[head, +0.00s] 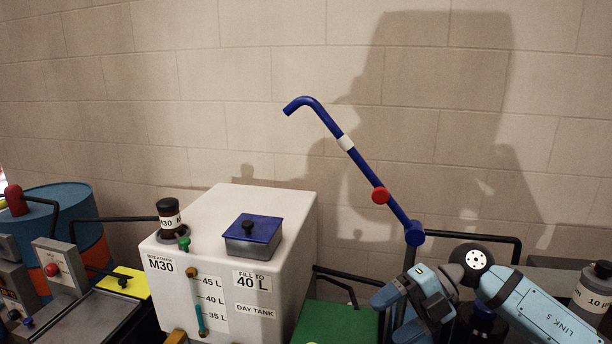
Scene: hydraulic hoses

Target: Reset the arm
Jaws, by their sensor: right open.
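My right gripper (398,308) is in the lower right of the head view, at the end of my light blue right arm. Its fingers point left and are open, with nothing seen between them. The gripper hides part of what lies below. My left gripper is not in view.
A white day tank (290,215) with a blue-lidded filler (252,232) stands left of my right gripper. A green surface (335,322) lies between them. A blue and orange drum (75,212) is at far left. A labelled bottle (590,292) is at far right. A block wall closes the back.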

